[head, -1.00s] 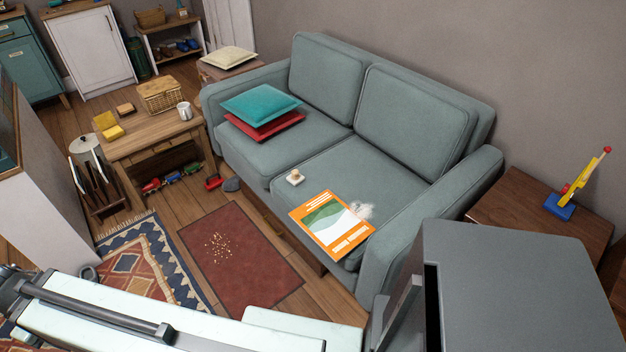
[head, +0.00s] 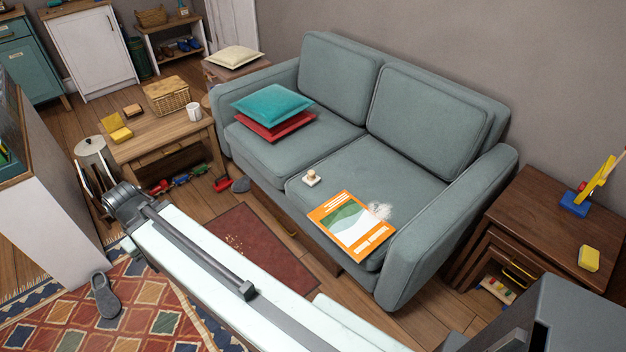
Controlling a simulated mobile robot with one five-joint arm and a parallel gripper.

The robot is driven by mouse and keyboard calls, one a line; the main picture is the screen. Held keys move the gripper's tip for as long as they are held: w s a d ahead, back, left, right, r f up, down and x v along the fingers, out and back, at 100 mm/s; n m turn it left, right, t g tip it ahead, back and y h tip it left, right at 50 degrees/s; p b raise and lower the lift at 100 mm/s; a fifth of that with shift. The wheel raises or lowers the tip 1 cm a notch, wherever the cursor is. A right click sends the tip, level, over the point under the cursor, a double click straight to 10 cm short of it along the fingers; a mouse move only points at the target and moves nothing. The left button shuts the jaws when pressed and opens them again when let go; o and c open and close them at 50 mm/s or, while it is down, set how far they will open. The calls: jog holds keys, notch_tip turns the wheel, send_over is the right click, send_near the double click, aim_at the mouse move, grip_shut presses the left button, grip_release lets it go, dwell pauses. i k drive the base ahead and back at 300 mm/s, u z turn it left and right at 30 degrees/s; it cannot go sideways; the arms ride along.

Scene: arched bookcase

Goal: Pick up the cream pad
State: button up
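The cream pad (head: 236,57) looks like a flat, square cushion. It lies on a small brown table or stool (head: 222,72) at the back, beside the left arm of the grey-green sofa (head: 350,140). Nothing covers it. My arm crosses the lower part of the head view from bottom right up to a dark joint at the left, far in front of the pad.
A teal cushion (head: 272,103) lies on a red cushion (head: 277,128) on the sofa. An orange booklet (head: 350,226) lies on the right seat. A wooden table (head: 160,146) with a basket (head: 167,96) and mug (head: 193,112) stands left. A slipper (head: 106,296) lies on the patterned rug (head: 130,320).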

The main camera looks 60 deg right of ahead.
aim_at(311, 179)
jog(key=z, duration=0.05)
jog(key=i, duration=0.95)
jog(key=u, duration=0.05)
